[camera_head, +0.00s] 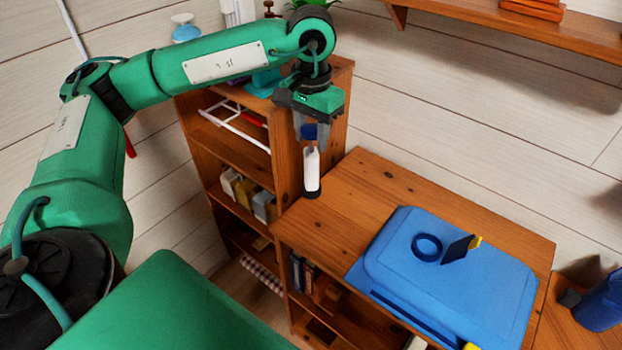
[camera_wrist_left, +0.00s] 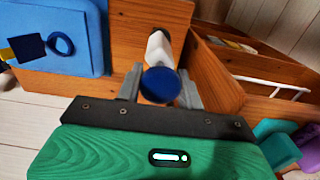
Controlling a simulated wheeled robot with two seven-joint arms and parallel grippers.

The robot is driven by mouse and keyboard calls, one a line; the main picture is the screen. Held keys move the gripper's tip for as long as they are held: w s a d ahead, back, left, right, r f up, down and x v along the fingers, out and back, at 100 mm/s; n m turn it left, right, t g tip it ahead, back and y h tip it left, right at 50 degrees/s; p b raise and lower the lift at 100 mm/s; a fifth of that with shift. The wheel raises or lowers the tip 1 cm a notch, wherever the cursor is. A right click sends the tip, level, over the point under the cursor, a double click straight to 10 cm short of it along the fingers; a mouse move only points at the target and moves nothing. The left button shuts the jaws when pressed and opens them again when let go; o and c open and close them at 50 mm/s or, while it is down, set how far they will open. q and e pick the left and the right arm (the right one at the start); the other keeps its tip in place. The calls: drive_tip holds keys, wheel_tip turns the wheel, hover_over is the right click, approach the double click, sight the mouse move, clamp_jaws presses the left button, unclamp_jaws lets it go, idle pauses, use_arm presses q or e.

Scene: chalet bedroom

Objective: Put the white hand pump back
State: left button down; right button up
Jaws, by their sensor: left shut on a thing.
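My left gripper (camera_head: 311,128) points down and is shut on the white hand pump. The hand pump (camera_head: 312,170) is upright, with a white body, a blue top between the fingers and a black lower end. It hangs by the left part of the low wooden cabinet (camera_head: 372,182), beside the taller shelf unit. I cannot tell whether its lower end touches the cabinet top. In the left wrist view, the pump's blue end (camera_wrist_left: 160,85) sits between the two grey fingers, with the white body beyond. My right gripper is not in view.
A blue case (camera_head: 395,255) lies on the cabinet top, with a dark blue ring (camera_head: 427,247) and a dark square piece (camera_head: 457,249) on it. The tall shelf unit (camera_head: 285,150) stands close left of the pump. A wall shelf (camera_head: 470,22) juts out above. Some cabinet top behind the case is bare.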

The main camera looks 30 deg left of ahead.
sight(311, 180)
use_arm(q)
wheel_tip(311, 180, down, 8)
drive_tip(key=shift+r+p, duration=0.1)
drive_tip(key=shift+p, duration=0.75)
wheel_tip(311, 180, down, 4)
drive_tip(key=shift+f+p, duration=0.1)
drive_tip(key=shift+p, duration=0.55)
drive_tip(key=shift+f, duration=0.25)
drive_tip(key=shift+f, duration=0.15)
drive_tip(key=c, duration=0.9)
unclamp_jaws()
